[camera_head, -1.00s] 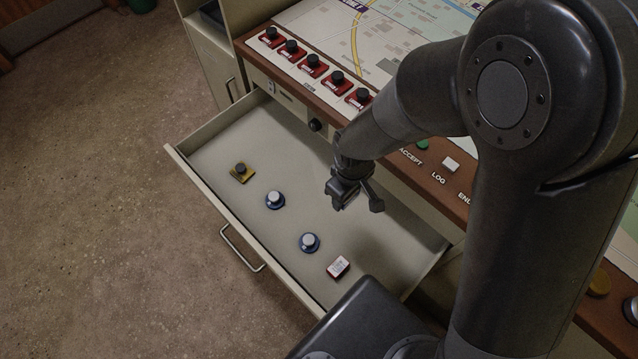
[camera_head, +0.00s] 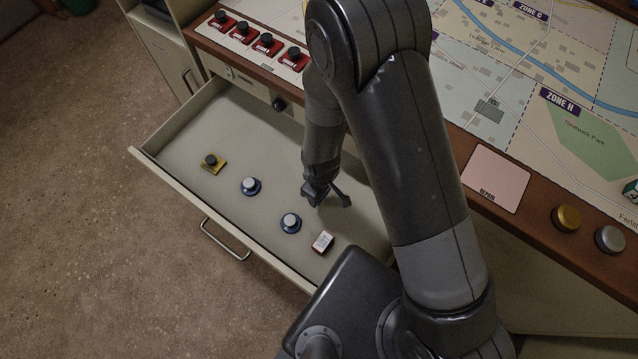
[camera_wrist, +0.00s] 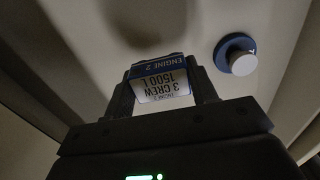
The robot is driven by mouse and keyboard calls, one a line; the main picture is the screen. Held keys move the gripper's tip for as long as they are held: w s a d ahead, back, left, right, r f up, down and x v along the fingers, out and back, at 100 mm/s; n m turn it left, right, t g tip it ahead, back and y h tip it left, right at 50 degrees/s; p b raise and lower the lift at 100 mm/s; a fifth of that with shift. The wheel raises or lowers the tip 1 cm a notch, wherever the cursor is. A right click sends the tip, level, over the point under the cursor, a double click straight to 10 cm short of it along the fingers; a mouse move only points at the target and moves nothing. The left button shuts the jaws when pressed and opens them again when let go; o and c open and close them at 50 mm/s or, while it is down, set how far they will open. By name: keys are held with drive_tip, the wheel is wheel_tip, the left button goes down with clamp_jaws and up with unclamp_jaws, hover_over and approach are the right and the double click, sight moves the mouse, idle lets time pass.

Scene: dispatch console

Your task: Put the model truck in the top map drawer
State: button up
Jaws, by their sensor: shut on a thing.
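My gripper (camera_head: 327,197) is low over the right part of an open cream drawer (camera_head: 185,196) in the head view. In the wrist view my gripper (camera_wrist: 165,92) is shut on a small blue-and-white block (camera_wrist: 161,82) with printing that reads "ENGINE 2, 3 CREW, 1500 L", upside down. The block cannot be made out in the head view. I cannot tell its whole shape, or whether it touches the drawer floor. No other thing is plainly a model truck.
One blue piece (camera_wrist: 237,54) shows beside my gripper in the wrist view. Red pieces (camera_head: 242,32) line the console edge. Drawer floor between pieces is clear.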

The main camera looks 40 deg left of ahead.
drive_tip(key=shift+f, duration=2.05)
drive_tip(key=shift+f, duration=0.1)
drive_tip(key=o, duration=1)
drive_tip(key=shift+c, duration=0.2)
wheel_tip(320, 180, up, 12)
drive_tip(key=shift+r, duration=0.15)
